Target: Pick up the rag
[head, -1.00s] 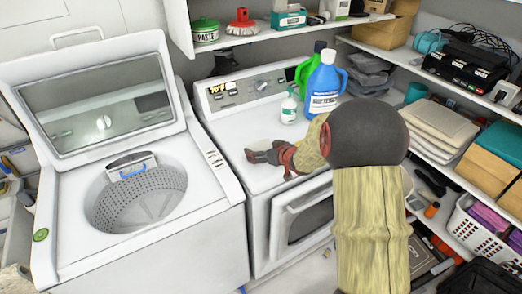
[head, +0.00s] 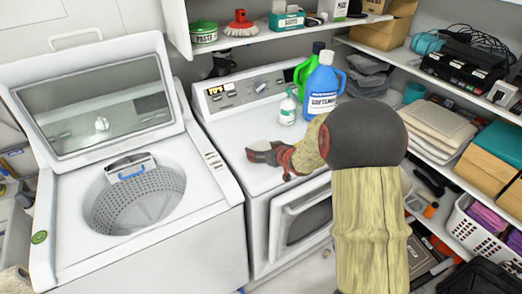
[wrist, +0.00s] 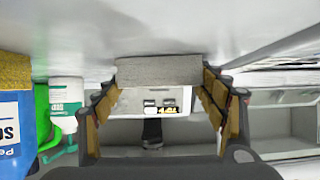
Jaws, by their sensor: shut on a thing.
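My gripper (head: 263,154) is just above the white top of the front-loading machine (head: 236,131), left of the bottles. In the wrist view its two fingers (wrist: 160,77) are spread on either side of a grey, rough-textured folded piece, which I take to be the rag (wrist: 158,70). The fingers are shut on it, and it spans the gap between their tips. In the head view only a small grey bit of it shows at the fingertips; the rest is hidden by the gripper. I cannot tell whether it still touches the machine top.
A small white bottle (head: 287,108), a blue jug (head: 323,88) and a green jug (head: 301,73) stand close behind the gripper. An open top-loading washer (head: 100,225) is at left. Loaded shelves (head: 440,157) flank the right. The front-left machine top is clear.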

